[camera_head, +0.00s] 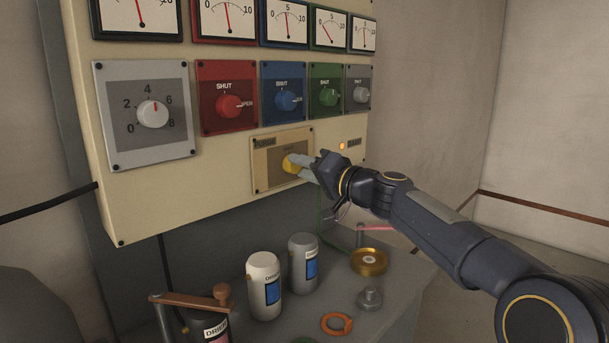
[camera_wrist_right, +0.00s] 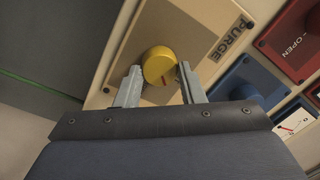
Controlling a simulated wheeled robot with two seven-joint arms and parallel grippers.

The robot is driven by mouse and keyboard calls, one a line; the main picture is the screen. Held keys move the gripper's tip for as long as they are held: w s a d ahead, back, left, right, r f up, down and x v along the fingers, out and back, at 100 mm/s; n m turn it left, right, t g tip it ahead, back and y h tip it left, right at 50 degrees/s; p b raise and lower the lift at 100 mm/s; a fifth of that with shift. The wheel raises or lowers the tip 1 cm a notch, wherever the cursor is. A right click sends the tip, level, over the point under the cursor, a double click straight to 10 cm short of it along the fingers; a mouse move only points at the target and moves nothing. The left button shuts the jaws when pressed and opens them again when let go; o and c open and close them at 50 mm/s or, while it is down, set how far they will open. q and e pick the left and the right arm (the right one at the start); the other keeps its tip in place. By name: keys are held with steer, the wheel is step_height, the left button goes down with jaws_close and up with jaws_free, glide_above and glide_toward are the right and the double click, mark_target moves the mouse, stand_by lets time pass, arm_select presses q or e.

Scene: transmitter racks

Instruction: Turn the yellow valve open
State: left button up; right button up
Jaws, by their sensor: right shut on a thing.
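The yellow valve (camera_head: 291,163) is a round knob on a tan plate (camera_head: 262,179) low on the cream panel in the head view. The valve's far side is partly hidden in the head view. My left gripper is not in view.
Red (camera_head: 229,106), blue (camera_head: 285,100) and green (camera_head: 326,97) SHUT/OPEN knobs sit above the valve. A numbered grey dial (camera_head: 152,114) is at left. An orange lamp (camera_head: 342,146) glows to the right.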

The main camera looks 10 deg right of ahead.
steer(key=m, duration=0.4)
steer(key=shift+m, duration=0.4)
steer(key=shift+m+t, duration=0.3)
steer(key=shift+m, duration=2.4)
steer(key=shift+f+h, duration=0.1)
steer(key=shift+h, duration=0.2)
steer(key=o, duration=1)
steer(key=shift+s, duration=0.1)
steer(key=shift+s+d, duration=0.25)
steer(key=shift+s, duration=0.05)
steer(key=b+v, duration=0.2)
steer(key=v, duration=0.5)
steer(key=shift+a, duration=0.1)
